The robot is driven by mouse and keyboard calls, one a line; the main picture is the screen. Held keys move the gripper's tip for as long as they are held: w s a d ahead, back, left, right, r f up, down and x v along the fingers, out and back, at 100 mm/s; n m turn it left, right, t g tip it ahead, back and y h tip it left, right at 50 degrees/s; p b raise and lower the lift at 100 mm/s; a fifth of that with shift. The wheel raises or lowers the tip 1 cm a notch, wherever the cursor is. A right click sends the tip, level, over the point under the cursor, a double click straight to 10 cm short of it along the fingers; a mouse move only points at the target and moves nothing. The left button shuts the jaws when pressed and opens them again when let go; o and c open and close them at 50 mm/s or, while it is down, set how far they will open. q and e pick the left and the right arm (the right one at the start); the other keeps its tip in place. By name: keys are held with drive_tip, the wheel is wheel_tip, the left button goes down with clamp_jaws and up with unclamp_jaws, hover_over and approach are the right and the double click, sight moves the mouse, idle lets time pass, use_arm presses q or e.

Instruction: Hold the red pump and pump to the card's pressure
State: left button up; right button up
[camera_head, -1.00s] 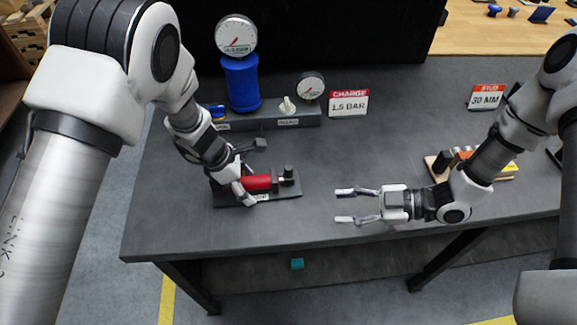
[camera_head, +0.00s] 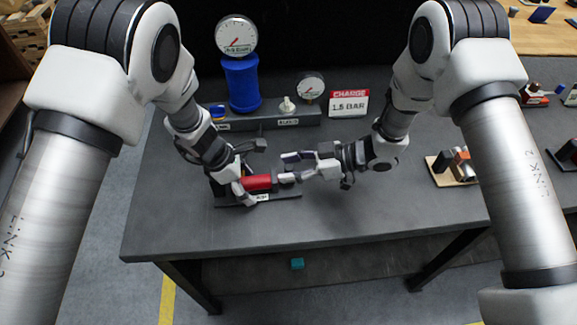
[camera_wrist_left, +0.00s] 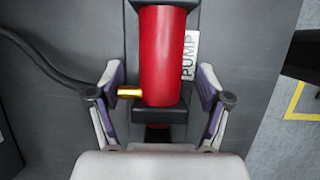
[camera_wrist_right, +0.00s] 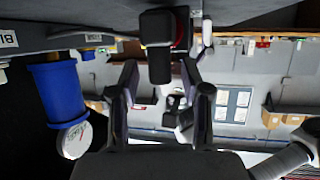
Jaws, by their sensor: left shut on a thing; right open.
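The red pump (camera_head: 258,182) lies on its dark base at the table's front left. My left gripper (camera_head: 243,186) is shut on it; in the left wrist view the fingers (camera_wrist_left: 161,95) straddle the red barrel (camera_wrist_left: 163,50), beside a brass fitting (camera_wrist_left: 130,92). My right gripper (camera_head: 288,168) is open at the pump's right end. In the right wrist view the black pump handle (camera_wrist_right: 158,45) stands just ahead, between the lines of the open fingers (camera_wrist_right: 165,75). The red and white card (camera_head: 348,104) reads CHARGE 1.5 BAR.
A blue cylinder (camera_head: 241,84) with a large gauge (camera_head: 236,36) stands behind. A white knob (camera_head: 287,104) and a smaller gauge (camera_head: 311,87) are on the grey block beside it. A wooden block holder (camera_head: 455,168) is at right. The table's front middle is clear.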

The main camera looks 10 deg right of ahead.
drive_tip(key=shift+w+a+f, duration=0.1)
drive_tip(key=shift+a+f, duration=0.05)
drive_tip(key=shift+a, duration=0.2)
clamp_jaws()
drive_tip(key=d, duration=0.5)
drive_tip(key=shift+w+d, duration=0.15)
drive_tip(key=shift+d, duration=0.25)
unclamp_jaws()
drive_tip(key=shift+a, duration=0.15)
